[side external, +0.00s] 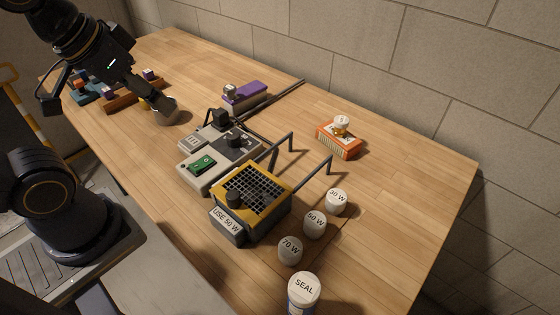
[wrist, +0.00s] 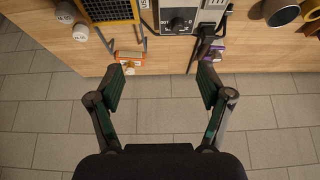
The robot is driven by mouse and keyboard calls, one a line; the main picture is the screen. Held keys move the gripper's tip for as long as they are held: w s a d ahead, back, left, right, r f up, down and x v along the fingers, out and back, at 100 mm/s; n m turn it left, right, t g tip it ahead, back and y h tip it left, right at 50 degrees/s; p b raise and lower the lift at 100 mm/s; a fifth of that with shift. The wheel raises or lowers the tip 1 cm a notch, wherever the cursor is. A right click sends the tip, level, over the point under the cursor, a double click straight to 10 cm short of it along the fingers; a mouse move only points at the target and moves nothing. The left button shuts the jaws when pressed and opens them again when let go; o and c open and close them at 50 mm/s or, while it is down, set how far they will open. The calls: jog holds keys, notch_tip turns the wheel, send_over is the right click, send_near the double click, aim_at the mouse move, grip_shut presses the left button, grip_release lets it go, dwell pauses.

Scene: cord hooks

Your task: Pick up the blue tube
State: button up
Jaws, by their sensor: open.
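A tube with a white cap marked SEAL (side external: 303,292) stands upright at the front right of the table in the side external view. Only a little of its blue body shows, and the picture's bottom edge cuts it off. I do not see it in the wrist view. My gripper (side external: 150,96) is at the far left of the table, beside a grey metal cup and far from the tube. In the wrist view my gripper (wrist: 163,76) is open, with nothing between its fingers.
A yellow-topped grille box (side external: 255,192) and a grey station (side external: 212,158) lie between. An orange box (side external: 341,140) and purple block (side external: 246,96) are farther back.

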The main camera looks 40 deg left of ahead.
jog(key=w+d+r+n+g, duration=0.1)
jog(key=w+d+n, duration=0.3)
jog(key=d, duration=0.5)
jog(key=w+d+r+n+g, duration=0.1)
jog(key=w+d+n+g, duration=0.2)
jog(key=d, duration=0.6)
jog(key=m+g, duration=0.2)
jog(key=m, duration=0.1)
send_over(307, 286)
notch_tip(307, 286, down, 9)
jog(key=shift+m, duration=0.3)
notch_tip(307, 286, down, 11)
jog(key=shift+r, duration=0.1)
notch_tip(307, 286, down, 6)
jog(key=shift+s+a+r, duration=0.1)
jog(key=shift+a, duration=0.05)
